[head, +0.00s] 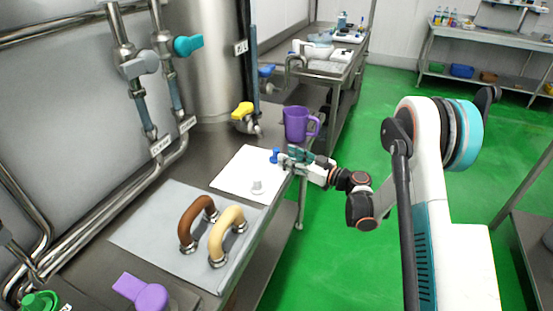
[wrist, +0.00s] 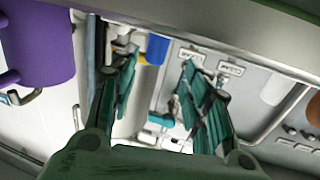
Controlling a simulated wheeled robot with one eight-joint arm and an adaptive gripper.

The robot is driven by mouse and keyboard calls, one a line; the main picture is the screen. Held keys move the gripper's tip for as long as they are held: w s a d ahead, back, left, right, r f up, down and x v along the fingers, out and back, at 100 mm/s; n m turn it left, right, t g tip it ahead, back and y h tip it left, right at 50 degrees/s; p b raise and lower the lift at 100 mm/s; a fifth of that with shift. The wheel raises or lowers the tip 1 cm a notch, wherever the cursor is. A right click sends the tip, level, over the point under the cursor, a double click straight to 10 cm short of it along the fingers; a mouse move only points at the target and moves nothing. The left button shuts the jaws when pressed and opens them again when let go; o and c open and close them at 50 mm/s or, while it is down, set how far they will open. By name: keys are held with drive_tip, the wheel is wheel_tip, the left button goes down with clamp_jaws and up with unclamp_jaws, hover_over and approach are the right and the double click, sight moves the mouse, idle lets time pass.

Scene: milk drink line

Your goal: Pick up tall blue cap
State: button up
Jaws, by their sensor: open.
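The tall blue cap (head: 275,156) stands on the white mat (head: 236,173) near its far right corner in the head view. My gripper (head: 285,159) is just to the right of it, reaching in low from the bench edge. In the wrist view the blue cap (wrist: 157,48) shows between the tips of my open gripper (wrist: 160,60), nearer the left finger. I cannot tell whether either finger touches it. Nothing is held. The base of the cap is hidden or hard to make out in the wrist view.
A purple jug (head: 297,124) stands close behind my gripper, and on the left in the wrist view (wrist: 38,42). A small pale fitting (head: 257,187) sits on the mat's near part.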

sight(275, 149)
drive_tip(key=shift+w+b+x, duration=0.15)
drive_tip(key=shift+b+x, duration=0.5)
drive_tip(key=shift+x, duration=1.05)
drive_tip(key=shift+w+b+x, duration=0.15)
drive_tip(key=shift+b+x, duration=0.5)
drive_tip(key=shift+x, duration=1)
drive_tip(key=shift+d, duration=0.2)
drive_tip(key=shift+r, duration=0.1)
drive_tip(key=shift+c, duration=0.3)
clamp_jaws()
